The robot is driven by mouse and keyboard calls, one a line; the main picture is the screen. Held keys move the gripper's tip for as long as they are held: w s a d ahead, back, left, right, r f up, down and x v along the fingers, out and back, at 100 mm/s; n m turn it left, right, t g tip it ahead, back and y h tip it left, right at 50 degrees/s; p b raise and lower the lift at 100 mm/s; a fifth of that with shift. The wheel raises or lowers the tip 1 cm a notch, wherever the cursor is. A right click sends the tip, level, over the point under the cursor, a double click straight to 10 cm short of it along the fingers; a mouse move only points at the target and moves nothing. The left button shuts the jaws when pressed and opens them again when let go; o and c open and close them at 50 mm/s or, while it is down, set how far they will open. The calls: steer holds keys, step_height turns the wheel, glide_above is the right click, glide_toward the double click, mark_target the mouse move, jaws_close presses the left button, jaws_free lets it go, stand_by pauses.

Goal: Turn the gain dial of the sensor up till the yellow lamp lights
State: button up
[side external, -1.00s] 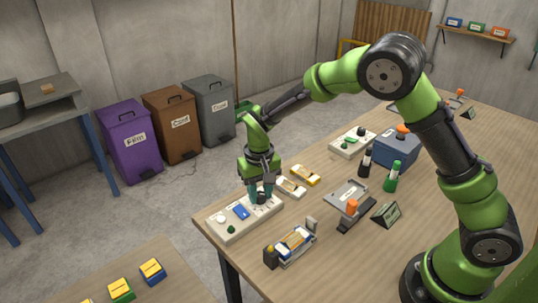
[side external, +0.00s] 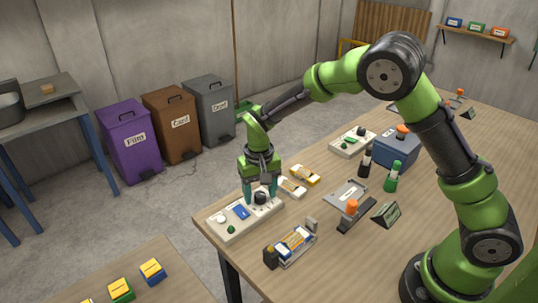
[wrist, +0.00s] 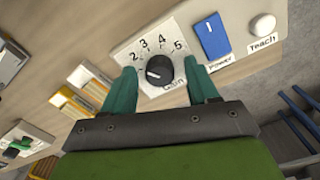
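The sensor is a cream box (side external: 232,225) at the table's near left corner, with a blue power switch (wrist: 212,38) and a white Teach button (wrist: 262,25). Its black gain dial (wrist: 160,70) carries printed numbers 2 to 5 in view. The dial's white mark points to the left in the wrist view. My gripper (wrist: 160,78) is open, with one teal finger on each side of the dial and a gap at both sides. It also stands over the dial in the side view (side external: 261,193). A small dark green part (side external: 231,229) sits on the box. I see no lit yellow lamp.
Yellow and white pieces (side external: 291,187) lie just right of the sensor. A stand with an orange knob (side external: 352,207) is further right. The table edge is close by on the left.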

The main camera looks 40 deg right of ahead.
mark_target(259, 193)
step_height(259, 193, up, 17)
stand_by(0.6)
steer(key=s+d+r+t+y, duration=0.1)
steer(key=s+d+r+t, duration=0.1)
steer(key=s, duration=0.8)
steer(key=s+d+r+t+y, duration=0.1)
steer(key=s+d+t, duration=0.3)
steer(key=s, duration=0.7)
steer(key=shift+s+d+r+t, duration=0.15)
steer(key=shift+r+t, duration=0.45)
steer(key=shift+r, duration=0.1)
